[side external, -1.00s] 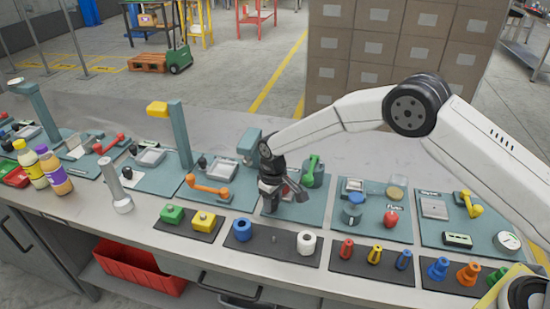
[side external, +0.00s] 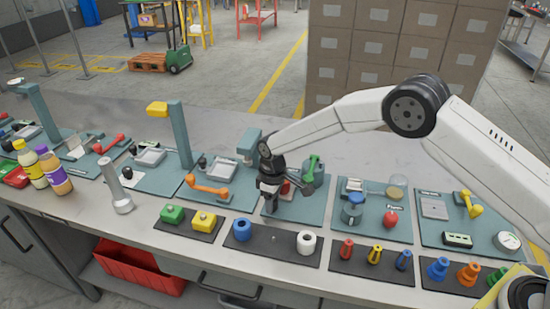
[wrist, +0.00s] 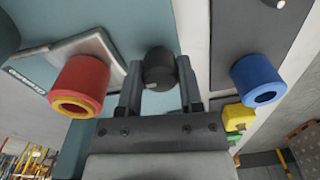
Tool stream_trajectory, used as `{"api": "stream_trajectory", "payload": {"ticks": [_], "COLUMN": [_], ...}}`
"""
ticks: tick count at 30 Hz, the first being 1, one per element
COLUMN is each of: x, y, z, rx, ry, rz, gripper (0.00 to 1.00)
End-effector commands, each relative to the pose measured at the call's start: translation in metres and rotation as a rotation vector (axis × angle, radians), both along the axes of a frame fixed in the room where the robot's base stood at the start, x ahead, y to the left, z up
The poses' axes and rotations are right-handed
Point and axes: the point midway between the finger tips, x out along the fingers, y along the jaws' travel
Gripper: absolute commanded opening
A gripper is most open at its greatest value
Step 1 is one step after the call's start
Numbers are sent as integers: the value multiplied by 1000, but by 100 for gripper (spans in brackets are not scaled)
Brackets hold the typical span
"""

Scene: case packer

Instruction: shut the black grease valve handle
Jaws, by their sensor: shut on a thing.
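The black handle (wrist: 158,68) is a short dark knob between my fingers in the wrist view. My gripper (wrist: 158,88) is shut on it, one finger on each side. In the side view my gripper (side external: 269,206) points down at the front left of a teal board (side external: 303,212). There the fingers and wrist hide the black handle. The wrist view does not clearly show how far the handle is turned.
A red cylinder with a yellow rim (wrist: 80,86) is beside my gripper. A green-handled fitting (side external: 312,172) stands behind it to the right. A blue ring (side external: 242,230) and white ring (side external: 307,242) sit on a dark mat in front. An orange handle (side external: 208,189) is to the left.

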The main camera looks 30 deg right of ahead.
Motion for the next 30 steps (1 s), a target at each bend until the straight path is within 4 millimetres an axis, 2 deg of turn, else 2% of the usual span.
{"api": "stream_trajectory", "payload": {"ticks": [1,2,16,20,30], "x": [0,0,1,1,2], "y": [0,0,0,0,-1], "z": [0,0,6,18,61], "rx": [0,0,0,1,0], "ry": [-1,-1,-2,-4,-4], "rz": [2,1,0,0,0], "gripper": [56,61,61,61,61]}}
